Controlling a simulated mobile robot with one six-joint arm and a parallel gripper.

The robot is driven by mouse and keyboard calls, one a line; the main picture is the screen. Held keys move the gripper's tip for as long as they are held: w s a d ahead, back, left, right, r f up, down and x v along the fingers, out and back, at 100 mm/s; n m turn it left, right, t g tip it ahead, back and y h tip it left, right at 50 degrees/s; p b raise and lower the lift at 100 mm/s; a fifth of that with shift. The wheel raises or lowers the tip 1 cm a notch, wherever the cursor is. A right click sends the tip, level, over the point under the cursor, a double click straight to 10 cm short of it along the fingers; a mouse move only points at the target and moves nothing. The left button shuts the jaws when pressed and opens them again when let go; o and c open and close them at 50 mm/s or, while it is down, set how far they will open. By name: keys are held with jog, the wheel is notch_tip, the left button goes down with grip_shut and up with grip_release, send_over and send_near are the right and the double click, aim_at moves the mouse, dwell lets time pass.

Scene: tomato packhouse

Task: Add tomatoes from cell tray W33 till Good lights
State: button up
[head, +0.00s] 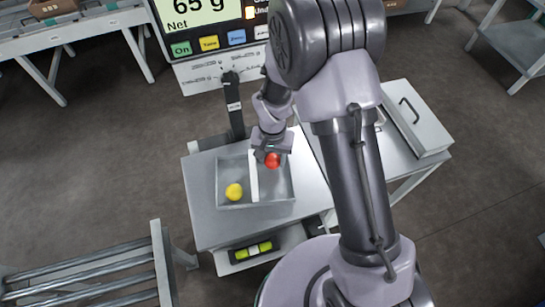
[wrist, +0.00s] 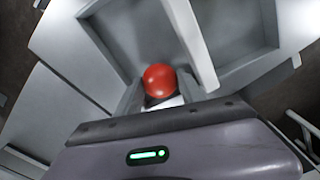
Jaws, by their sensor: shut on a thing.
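My gripper (head: 271,154) is shut on a red tomato (head: 273,160), which also shows between the fingers in the wrist view (wrist: 160,81). It holds the tomato in or just over the right compartment of a grey tray (head: 222,203), close to the white divider (head: 253,180). I cannot tell whether the tomato touches the floor. A yellow tomato (head: 234,191) lies in the left compartment. No W33 label is readable.
The tray sits on a light grey table (head: 205,222). A black post (head: 235,105) stands behind it. A grey lidded box with a handle (head: 415,120) is to the right. A roller rack (head: 90,275) stands at the lower left, and another bench (head: 75,35) at the upper left.

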jog(key=shift+f+b, duration=0.4)
jog(key=shift+f, duration=0.1)
jog(key=o, duration=1)
jog(key=c, duration=0.3)
notch_tip(320, 180, up, 7)
jog(key=p, duration=0.5)
jog(key=shift+r, duration=0.15)
